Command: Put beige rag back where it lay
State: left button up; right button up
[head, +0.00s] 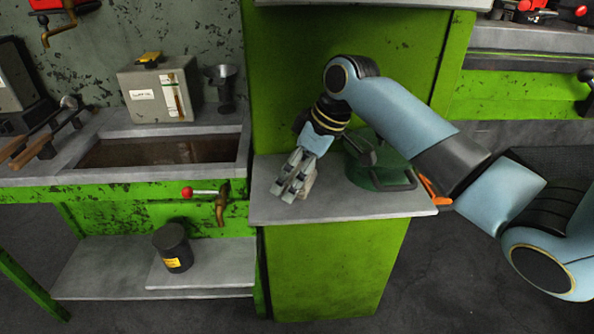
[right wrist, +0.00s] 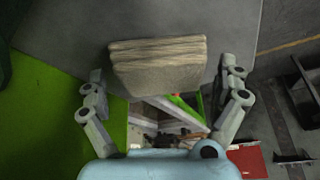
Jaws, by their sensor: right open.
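The beige rag (right wrist: 157,68) shows in the right wrist view as a folded, layered block at the edge of a grey surface (right wrist: 185,18). My right gripper (head: 289,190) is open, pointing down at the grey top of the green cabinet (head: 345,205) in the head view. In the right wrist view its two fingers stand on either side of the rag, with a gap showing on each side. In the head view I cannot make out the rag; the fingers probably hide it. My left gripper is not in view.
A dark green round container (head: 378,172) with a black handle stands right of the gripper, close to my forearm. An orange item (head: 434,191) lies behind my arm. A sink-like trough (head: 160,150) is at left, and a black can (head: 173,248) stands on the low shelf.

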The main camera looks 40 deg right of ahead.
jog(key=v, duration=1.2)
jog(key=s+a+f+m+h, duration=0.1)
jog(key=s+a+f+m, duration=0.1)
jog(key=s+a+f, duration=0.45)
jog(key=s+f+m+h, duration=0.3)
jog(key=s+m, duration=0.1)
jog(key=s, duration=1.2)
notch_tip(320, 180, down, 28)
jog(key=s+d+g+b, duration=0.1)
jog(key=d+g+b, duration=0.1)
jog(key=d+b, duration=0.15)
jog(key=s+f+g+b, duration=0.1)
jog(key=s+f+b, duration=0.3)
jog(key=s+f, duration=1.5)
notch_tip(320, 180, down, 3)
jog(key=shift+d+r, duration=0.15)
jog(key=shift+d, duration=0.05)
